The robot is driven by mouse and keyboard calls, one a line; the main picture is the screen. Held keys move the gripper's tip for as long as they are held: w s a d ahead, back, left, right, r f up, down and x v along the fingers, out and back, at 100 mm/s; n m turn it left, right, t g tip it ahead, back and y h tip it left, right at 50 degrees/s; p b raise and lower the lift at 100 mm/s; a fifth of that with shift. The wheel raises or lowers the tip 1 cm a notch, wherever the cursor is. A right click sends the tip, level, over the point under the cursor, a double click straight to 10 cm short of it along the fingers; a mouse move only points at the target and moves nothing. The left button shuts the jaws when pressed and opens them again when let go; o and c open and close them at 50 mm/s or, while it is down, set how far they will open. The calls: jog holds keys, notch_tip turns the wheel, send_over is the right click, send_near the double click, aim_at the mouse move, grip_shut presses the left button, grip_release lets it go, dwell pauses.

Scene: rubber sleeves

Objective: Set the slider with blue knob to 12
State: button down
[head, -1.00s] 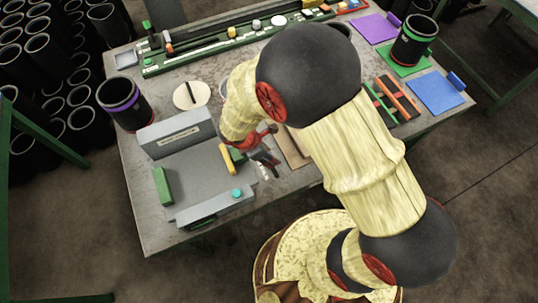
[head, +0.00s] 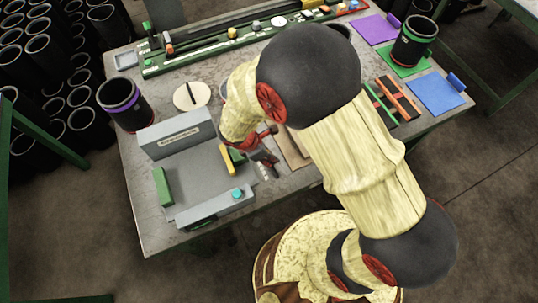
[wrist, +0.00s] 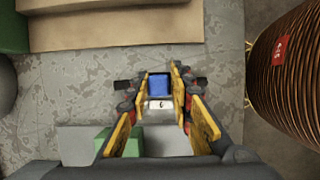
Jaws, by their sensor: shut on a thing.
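In the wrist view the blue knob (wrist: 159,84) sits between the yellow-padded fingers of my gripper (wrist: 159,76), which is shut on it. A small white label (wrist: 160,104) with a dark mark, perhaps a 6, lies just below the knob in the picture. The slider's scale and track are mostly hidden by the fingers, so I cannot read its setting. In the head view my gripper (head: 262,160) is low at the right side of the grey fixture, and the knob is hidden.
A tan board (wrist: 115,28) lies beyond the knob. A black cup with a purple band (head: 123,104) stands at the table's left.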

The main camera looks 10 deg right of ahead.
jog(key=shift+w, duration=0.1)
jog(key=shift+w+a+r+p, duration=0.1)
jog(key=shift+w+a+p, duration=0.2)
jog(key=shift+w, duration=0.75)
jog(key=shift+w+a+p, duration=0.15)
jog(key=shift+w+a, duration=0.25)
jog(key=shift+w, duration=0.75)
jog(key=c, duration=1.7)
grip_release()
jog(key=shift+o, duration=0.3)
jog(key=v, duration=1.2)
